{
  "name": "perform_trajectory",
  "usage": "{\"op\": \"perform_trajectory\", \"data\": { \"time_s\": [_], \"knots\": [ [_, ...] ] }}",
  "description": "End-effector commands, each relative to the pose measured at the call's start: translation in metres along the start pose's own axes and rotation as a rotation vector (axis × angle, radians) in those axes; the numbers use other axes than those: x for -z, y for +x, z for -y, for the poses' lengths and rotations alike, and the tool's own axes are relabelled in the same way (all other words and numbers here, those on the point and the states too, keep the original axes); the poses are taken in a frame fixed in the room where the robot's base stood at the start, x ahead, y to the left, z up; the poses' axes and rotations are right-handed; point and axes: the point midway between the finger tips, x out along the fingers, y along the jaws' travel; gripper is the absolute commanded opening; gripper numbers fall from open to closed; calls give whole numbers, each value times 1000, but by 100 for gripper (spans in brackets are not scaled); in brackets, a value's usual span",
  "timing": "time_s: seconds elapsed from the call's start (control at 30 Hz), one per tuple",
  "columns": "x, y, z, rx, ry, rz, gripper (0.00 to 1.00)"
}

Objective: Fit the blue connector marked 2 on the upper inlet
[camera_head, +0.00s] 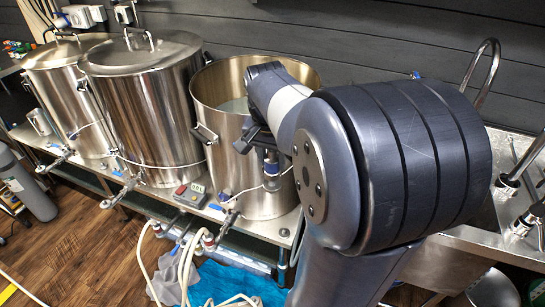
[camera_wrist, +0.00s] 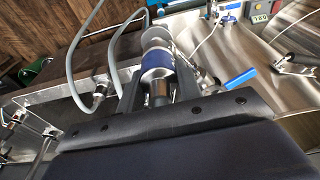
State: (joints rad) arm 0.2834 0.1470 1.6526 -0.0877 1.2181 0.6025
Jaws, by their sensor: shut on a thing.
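The blue connector (camera_wrist: 157,60) is a blue-banded cylinder with metal ends. In the wrist view it sits between the two fingers of my gripper (camera_wrist: 158,84), which is shut on it. A pale round metal fitting (camera_wrist: 155,36) lies right beyond its far end; I cannot tell whether they touch or are joined. I cannot read a number on the connector. In the head view a blue and silver piece (camera_head: 271,165) shows under my gripper (camera_head: 256,140), in front of the open right kettle (camera_head: 236,180). I cannot make out which fitting is the upper inlet.
Two lidded steel kettles (camera_head: 150,110) (camera_head: 68,95) stand to the left on the bench. A blue-handled valve (camera_wrist: 238,80) is close to the right of my gripper. Grey hoses (camera_wrist: 76,70) run at the left. A small control box (camera_head: 190,196) sits on the bench edge; pale hoses hang below.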

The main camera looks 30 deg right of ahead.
Motion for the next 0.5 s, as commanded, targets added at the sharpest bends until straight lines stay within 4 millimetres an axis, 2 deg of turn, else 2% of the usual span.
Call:
{"op": "perform_trajectory", "data": {
  "time_s": [0.5],
  "knots": [
    [-1, 10, 0, 0, 0, 0, 7]
  ]
}}
